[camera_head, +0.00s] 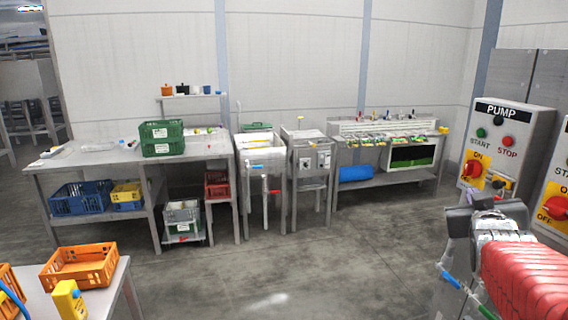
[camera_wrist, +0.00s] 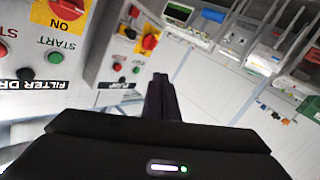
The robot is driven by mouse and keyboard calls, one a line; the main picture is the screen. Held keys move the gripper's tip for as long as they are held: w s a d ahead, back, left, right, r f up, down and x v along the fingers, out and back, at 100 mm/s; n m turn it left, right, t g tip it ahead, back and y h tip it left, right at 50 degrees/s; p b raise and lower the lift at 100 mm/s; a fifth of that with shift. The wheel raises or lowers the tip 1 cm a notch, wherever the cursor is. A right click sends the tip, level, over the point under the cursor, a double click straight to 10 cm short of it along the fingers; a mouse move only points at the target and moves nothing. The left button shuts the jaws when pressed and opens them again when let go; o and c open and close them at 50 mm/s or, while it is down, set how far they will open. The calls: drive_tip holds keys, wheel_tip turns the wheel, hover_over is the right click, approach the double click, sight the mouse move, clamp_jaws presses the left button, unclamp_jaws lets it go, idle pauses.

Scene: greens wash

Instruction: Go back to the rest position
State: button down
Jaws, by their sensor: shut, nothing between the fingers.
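My gripper (camera_wrist: 160,80) shows in the wrist view as two dark fingers pressed together, with nothing between them. It points into open air toward the wall, apart from any object. In the head view my arm, with a red ribbed cover, is at the lower right, in front of the control boxes. The fingers cannot be made out clearly there.
A pump control box (camera_head: 520,125) with a red-and-yellow switch stands close behind my arm. The filter box (camera_wrist: 45,20) shows upside down in the wrist view. A table with an orange crate (camera_head: 80,266) is at lower left. The middle floor is clear.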

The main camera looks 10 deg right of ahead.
drive_tip(key=s+a+f+g+y, duration=0.1)
drive_tip(key=a+f+y, duration=0.1)
drive_tip(key=a+f, duration=0.35)
drive_tip(key=s+a+f+n+g+y, duration=0.1)
drive_tip(key=s+a+f+y, duration=0.1)
drive_tip(key=a, duration=0.6)
drive_tip(key=s+a+f+g+y, duration=0.1)
drive_tip(key=a+f+y, duration=0.15)
drive_tip(key=a, duration=0.45)
drive_tip(key=s+a+f+n+g+y, duration=0.1)
drive_tip(key=s+a+f+g, duration=0.1)
drive_tip(key=s+a+f, duration=0.2)
drive_tip(key=s+a+f+n+g+y, duration=0.1)
drive_tip(key=s+a+f+g+y, duration=0.1)
drive_tip(key=s+a+f, duration=0.3)
drive_tip(key=s+a+g, duration=0.1)
drive_tip(key=s+a, duration=0.3)
drive_tip(key=shift+s+a, duration=0.3)
drive_tip(key=shift+s, duration=0.05)
